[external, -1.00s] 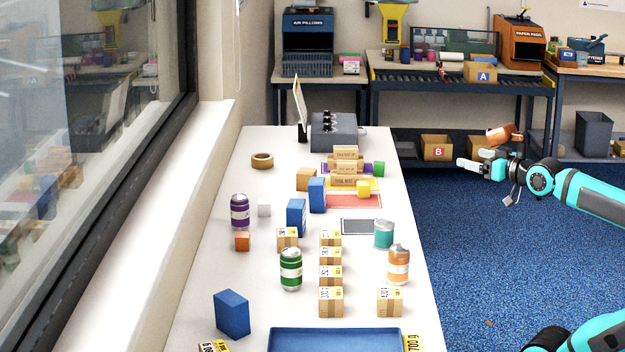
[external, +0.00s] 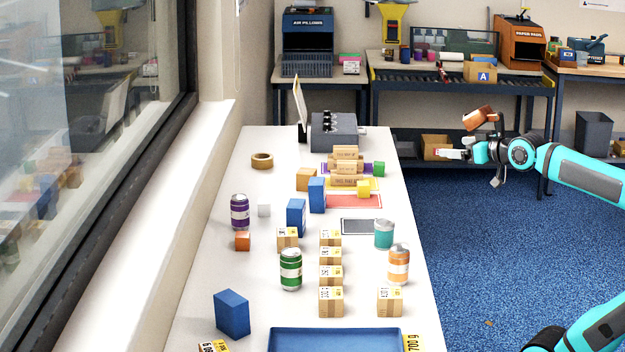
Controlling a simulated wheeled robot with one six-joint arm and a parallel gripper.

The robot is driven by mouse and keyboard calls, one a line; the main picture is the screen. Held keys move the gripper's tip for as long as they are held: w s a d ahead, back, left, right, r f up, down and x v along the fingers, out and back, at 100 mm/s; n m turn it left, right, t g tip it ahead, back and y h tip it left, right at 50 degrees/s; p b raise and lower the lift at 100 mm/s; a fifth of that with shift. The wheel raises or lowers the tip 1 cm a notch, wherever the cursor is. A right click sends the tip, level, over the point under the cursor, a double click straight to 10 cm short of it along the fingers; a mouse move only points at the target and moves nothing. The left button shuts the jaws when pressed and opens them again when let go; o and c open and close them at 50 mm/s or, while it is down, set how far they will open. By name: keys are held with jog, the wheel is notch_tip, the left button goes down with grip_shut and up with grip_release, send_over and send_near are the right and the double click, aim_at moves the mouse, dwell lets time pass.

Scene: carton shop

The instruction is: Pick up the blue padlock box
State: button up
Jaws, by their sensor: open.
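Three blue boxes stand on the white table, and no padlock marking is readable on any of them. One blue box (external: 232,314) is at the near left. A second blue box (external: 297,217) is near the middle, and a third blue box (external: 317,195) stands just behind it to the right. My gripper (external: 453,154) is open and empty, off the right side of the table and above the blue floor, well apart from all three boxes.
Small cartons (external: 331,302), a green can (external: 291,269), an orange can (external: 397,265), a teal can (external: 384,234) and a purple can (external: 240,212) crowd the table. A blue tray (external: 336,333) lies at the near edge. The window is along the left.

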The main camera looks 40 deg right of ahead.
jog(key=w+r+n+g, duration=0.1)
jog(key=w+n+g, duration=0.15)
jog(key=w, duration=0.85)
jog(key=n+g+y, duration=0.3)
jog(key=n+g, duration=0.2)
jog(key=g, duration=0.5)
send_over(321, 181)
jog(key=s+d, duration=0.3)
jog(key=s, duration=0.1)
notch_tip(321, 181, down, 10)
jog(key=x, duration=1.2)
jog(key=shift+w+d+r, duration=0.1)
jog(key=shift+w+d, duration=0.05)
jog(key=shift+w, duration=0.05)
jog(key=x, duration=0.5)
jog(key=shift+w, duration=0.25)
jog(key=shift+d, duration=0.1)
jog(key=c, duration=1.2)
jog(key=shift+r, duration=5.1)
